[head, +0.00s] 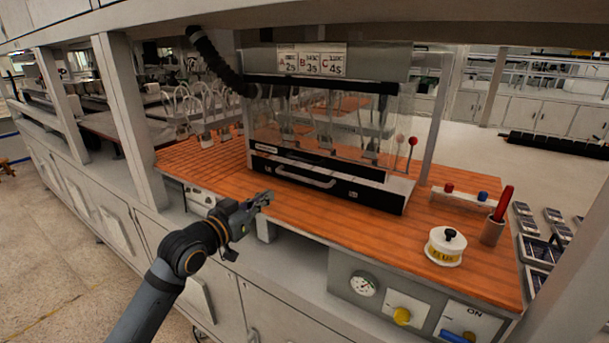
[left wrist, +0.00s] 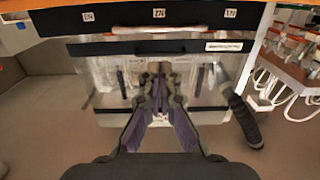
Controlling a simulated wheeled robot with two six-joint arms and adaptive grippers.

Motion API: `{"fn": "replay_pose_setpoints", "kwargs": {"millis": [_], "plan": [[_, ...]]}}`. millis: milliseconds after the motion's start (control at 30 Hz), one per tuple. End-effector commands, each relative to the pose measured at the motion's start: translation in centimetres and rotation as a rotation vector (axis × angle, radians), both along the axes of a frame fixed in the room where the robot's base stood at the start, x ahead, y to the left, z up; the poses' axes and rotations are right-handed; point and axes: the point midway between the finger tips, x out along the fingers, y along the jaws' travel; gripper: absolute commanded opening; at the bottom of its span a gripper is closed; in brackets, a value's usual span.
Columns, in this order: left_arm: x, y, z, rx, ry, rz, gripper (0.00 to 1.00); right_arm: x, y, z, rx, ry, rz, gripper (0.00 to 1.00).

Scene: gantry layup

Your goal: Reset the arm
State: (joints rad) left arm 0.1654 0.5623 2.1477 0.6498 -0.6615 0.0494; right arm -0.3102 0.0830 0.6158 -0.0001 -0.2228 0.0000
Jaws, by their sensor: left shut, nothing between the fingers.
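My left gripper (head: 264,198) hangs at the front edge of the orange wooden worktop (head: 340,228), in front of and to the left of the glass-fronted cabinet. My left arm reaches up to it from the bottom of the head view. In the left wrist view the two fingers (left wrist: 159,72) are shut with tips together and nothing shows between them. The clear-fronted cabinet (left wrist: 100,72) fills the background there, apart from the fingers as far as I can tell. My right gripper is in neither view.
The clear-fronted cabinet (head: 345,125) has a black lower panel with a handle (head: 305,178). A white-lidded pot (head: 446,246) and a red stick in a holder (head: 502,205) stand on the right. A black hose (head: 216,60) hangs above.

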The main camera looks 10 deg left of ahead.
Motion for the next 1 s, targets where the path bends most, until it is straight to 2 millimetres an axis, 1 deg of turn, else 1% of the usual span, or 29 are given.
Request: {"fn": "replay_pose_setpoints", "kwargs": {"millis": [67,133,167,200,267,300,367,400,433,467,500,567,600,667,700,833,867,900,967,1000], "plan": [[-0.3,-0.2,-1.2,0.007,0.027,0.003,0.00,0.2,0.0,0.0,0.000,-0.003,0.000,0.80],[-1.1,-0.6,-4.2,0.030,0.099,0.014,0.00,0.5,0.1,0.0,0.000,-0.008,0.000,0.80],[-1.7,-0.8,-6.0,0.044,0.144,0.021,0.00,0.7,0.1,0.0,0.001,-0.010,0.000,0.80],[-2.9,-1.0,-8.7,0.068,0.215,0.034,0.00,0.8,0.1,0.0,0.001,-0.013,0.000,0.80],[-5.2,-1.2,-13.4,0.109,0.343,0.059,0.00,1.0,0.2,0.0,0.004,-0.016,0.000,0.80],[-7.1,-1.3,-16.3,0.138,0.431,0.079,0.00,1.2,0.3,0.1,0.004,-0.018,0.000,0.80],[-10.0,-1.1,-19.9,0.175,0.550,0.108,0.00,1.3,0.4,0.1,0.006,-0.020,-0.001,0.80],[-11.8,-0.9,-21.8,0.196,0.620,0.126,0.00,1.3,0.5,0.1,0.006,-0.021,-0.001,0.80],[-13.2,-0.7,-23.1,0.210,0.670,0.140,0.00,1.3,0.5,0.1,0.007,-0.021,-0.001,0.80],[-14.5,-0.6,-24.2,0.223,0.716,0.152,0.00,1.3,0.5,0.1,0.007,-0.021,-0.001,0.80],[-16.2,-0.3,-25.5,0.238,0.777,0.168,0.00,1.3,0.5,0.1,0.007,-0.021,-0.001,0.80],[-18.6,0.0,-27.2,0.258,0.858,0.192,0.00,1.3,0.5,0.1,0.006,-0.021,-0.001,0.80],[-20.2,0.3,-28.1,0.270,0.909,0.207,0.00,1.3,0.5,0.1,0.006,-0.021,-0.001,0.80],[-22.6,0.6,-29.3,0.287,0.985,0.228,0.00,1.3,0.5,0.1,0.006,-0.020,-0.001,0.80],[-24.1,0.8,-30.0,0.296,1.033,0.243,0.00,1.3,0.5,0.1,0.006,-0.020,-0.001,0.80],[-29.1,1.5,-31.7,0.325,1.184,0.289,0.00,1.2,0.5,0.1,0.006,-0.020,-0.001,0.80],[-30.0,1.7,-32.2,0.330,1.213,0.298,0.00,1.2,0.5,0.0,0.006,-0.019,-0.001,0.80],[-29.1,1.9,-34.0,0.332,1.212,0.297,0.00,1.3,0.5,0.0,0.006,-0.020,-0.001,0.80],[-28.6,2.1,-36.3,0.332,1.219,0.297,0.00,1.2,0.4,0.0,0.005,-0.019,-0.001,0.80],[-28.3,2.2,-37.8,0.332,1.224,0.298,0.00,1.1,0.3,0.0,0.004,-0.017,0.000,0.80]]}}
